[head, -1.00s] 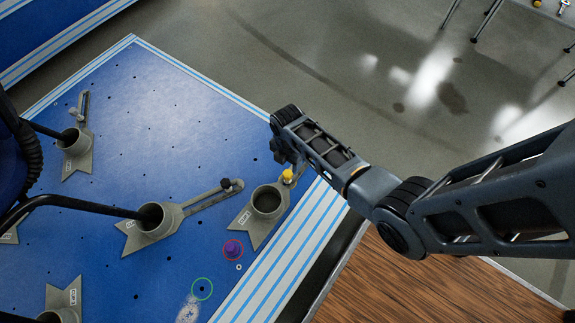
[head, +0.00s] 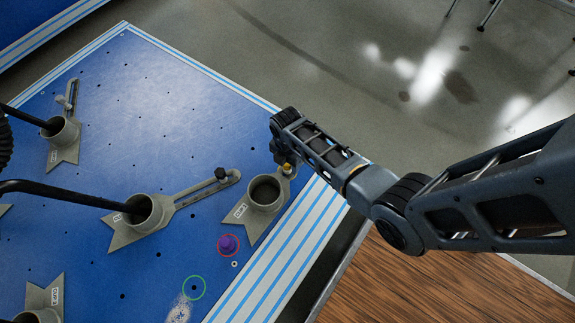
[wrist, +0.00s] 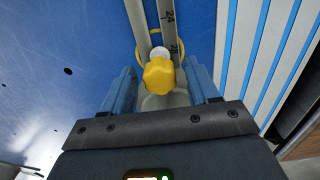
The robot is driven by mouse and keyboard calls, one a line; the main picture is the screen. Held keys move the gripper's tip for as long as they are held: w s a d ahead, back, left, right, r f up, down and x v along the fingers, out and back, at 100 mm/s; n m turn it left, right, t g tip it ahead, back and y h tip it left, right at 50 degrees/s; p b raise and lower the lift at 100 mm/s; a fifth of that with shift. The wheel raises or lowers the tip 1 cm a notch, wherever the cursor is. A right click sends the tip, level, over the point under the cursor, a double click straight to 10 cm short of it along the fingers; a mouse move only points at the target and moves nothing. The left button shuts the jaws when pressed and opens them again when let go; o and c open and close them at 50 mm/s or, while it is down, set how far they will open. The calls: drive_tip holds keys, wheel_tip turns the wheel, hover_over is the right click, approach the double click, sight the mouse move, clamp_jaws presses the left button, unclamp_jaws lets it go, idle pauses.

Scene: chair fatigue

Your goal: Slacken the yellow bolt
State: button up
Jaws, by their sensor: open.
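The yellow bolt (wrist: 159,76) stands in the slotted arm of a grey clamp and shows between my open fingers in the wrist view. In the head view the yellow bolt (head: 287,168) is partly hidden by my gripper (head: 281,152). In the wrist view my gripper (wrist: 160,88) has one blue finger on each side of the bolt head, with a gap on both sides. The grey clamp (head: 241,212) has a round cup and lies on the blue table near its striped edge. A yellow ring marking shows around the bolt in the wrist view.
The blue table (head: 150,90) carries several other grey clamps. One clamp with a dark bolt (head: 221,173) lies just left. A purple knob (head: 228,244) sits in a red circle, and a green circle (head: 193,287) is nearby. A wooden surface (head: 400,285) lies at right.

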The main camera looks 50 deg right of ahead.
drive_tip(key=shift+r+m+p, duration=0.1)
drive_tip(key=shift+m+p, duration=0.25)
drive_tip(key=shift+m, duration=1.75)
drive_tip(key=m+p, duration=0.1)
drive_tip(key=m, duration=0.2)
drive_tip(key=shift+m, duration=0.4)
drive_tip(key=c, duration=1)
drive_tip(key=n+p, duration=0.1)
drive_tip(key=n, duration=0.1)
drive_tip(key=shift+n, duration=1)
